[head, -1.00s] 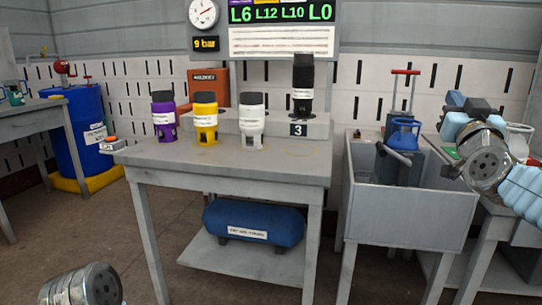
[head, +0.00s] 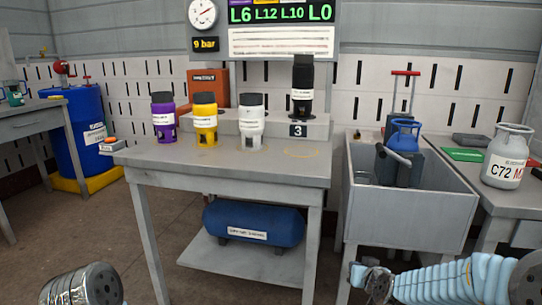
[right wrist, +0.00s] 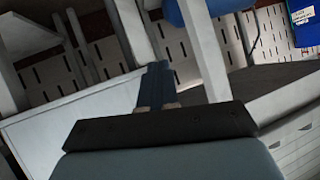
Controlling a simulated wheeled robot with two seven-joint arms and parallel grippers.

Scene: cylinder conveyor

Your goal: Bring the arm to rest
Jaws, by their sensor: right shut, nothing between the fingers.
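My right gripper (head: 356,276) is low in the head view, in front of the grey sink-like bin (head: 410,215), empty and apart from everything. The right wrist view shows its dark blue fingers (right wrist: 155,90) shut together, with nothing between them. My right arm comes in from the lower right corner. Of my left arm, only a round metal joint shows at the lower left of the head view; the left gripper is out of the picture.
A grey table (head: 230,168) holds purple (head: 164,118), yellow (head: 205,120), white (head: 251,122) and black (head: 302,85) cylinders. A blue tank (head: 254,222) lies on its lower shelf. A blue gas cylinder (head: 404,134) is at the bin; a grey one (head: 506,160) stands on the right bench.

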